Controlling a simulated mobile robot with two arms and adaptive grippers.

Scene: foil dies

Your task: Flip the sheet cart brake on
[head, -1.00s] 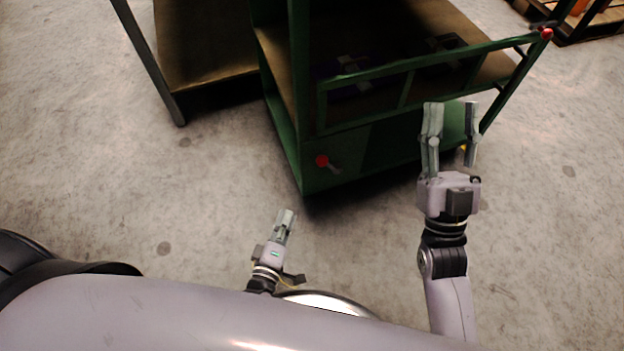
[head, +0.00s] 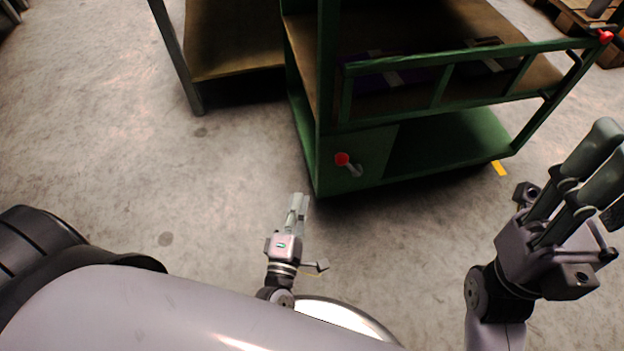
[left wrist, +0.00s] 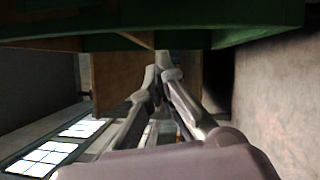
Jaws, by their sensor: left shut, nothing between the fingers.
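The green sheet cart (head: 455,140) stands ahead in the head view. A short lever with a red knob (head: 342,159), which looks like the brake, sticks out low on its near side. My left gripper (head: 299,197) is shut and empty, below and left of the lever and apart from it. In the left wrist view its fingers (left wrist: 157,82) meet under the cart's green edge (left wrist: 245,22); the lever does not show there. My right gripper (head: 590,165) is large at the right edge, partly cut off, with fingers spread and nothing seen between them.
A brown-decked table or shelf (head: 235,55) with a grey leg stands left of the cart. A second red knob (head: 605,37) tops the cart's gate rail at upper right. Wooden pallets (head: 575,15) lie at the far right. The floor at left is clear.

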